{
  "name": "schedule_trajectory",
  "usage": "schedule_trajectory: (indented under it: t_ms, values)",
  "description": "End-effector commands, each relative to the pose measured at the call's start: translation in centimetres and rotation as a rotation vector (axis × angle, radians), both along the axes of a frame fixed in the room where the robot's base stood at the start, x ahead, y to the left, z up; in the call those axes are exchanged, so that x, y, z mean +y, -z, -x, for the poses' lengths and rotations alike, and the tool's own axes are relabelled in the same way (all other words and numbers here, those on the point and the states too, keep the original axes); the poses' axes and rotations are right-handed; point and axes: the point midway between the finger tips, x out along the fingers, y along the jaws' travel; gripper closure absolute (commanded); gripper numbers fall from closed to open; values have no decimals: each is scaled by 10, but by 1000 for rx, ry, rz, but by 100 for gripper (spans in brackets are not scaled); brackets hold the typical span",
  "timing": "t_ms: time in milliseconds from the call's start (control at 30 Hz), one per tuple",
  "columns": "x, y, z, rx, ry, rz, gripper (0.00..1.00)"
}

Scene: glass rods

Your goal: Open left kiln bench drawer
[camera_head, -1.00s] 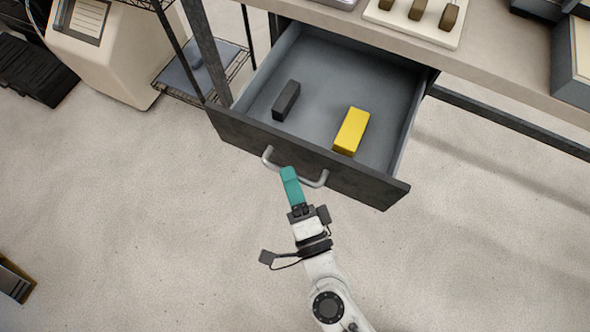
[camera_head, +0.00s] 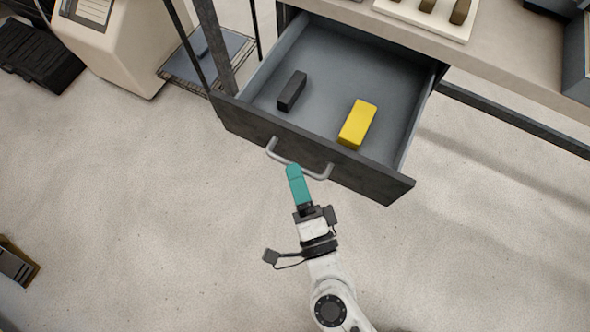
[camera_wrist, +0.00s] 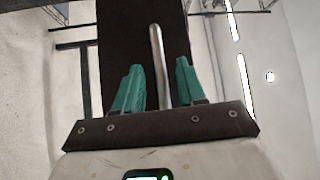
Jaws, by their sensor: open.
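The kiln bench drawer (camera_head: 350,179) is pulled out from under the bench top, with its grey interior showing. Its bar handle (camera_head: 319,174) is on the dark front panel. My gripper (camera_head: 293,168) has teal fingers and is at the handle's middle in the head view. In the wrist view the handle (camera_wrist: 156,60) runs between the two parted fingers of my gripper (camera_wrist: 158,80), with gaps on both sides. The fingers look open around the bar and not clamped on it.
A dark block (camera_head: 292,91) and a yellow block (camera_head: 357,124) lie in the drawer. The bench top (camera_head: 500,60) carries a pale tray (camera_head: 425,22) with dark pieces. A wire rack (camera_head: 205,60) and a beige cabinet (camera_head: 125,50) stand at left.

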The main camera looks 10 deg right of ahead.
Motion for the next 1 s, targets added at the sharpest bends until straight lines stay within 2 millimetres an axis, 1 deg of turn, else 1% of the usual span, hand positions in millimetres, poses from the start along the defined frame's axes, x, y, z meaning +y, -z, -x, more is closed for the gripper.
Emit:
schedule_trajectory:
  t_ms: [33,200,300,433,500,633,1000]
  values:
    - [-1,5,10,2,-4,2,60]
    - [-7,9,43,3,-4,2,60]
    - [-9,11,61,3,-4,2,60]
    - [-13,12,79,2,-3,1,60]
    - [-14,13,85,1,-3,1,60]
    - [-15,12,90,-1,0,1,60]
    - [-15,12,91,-1,0,1,60]
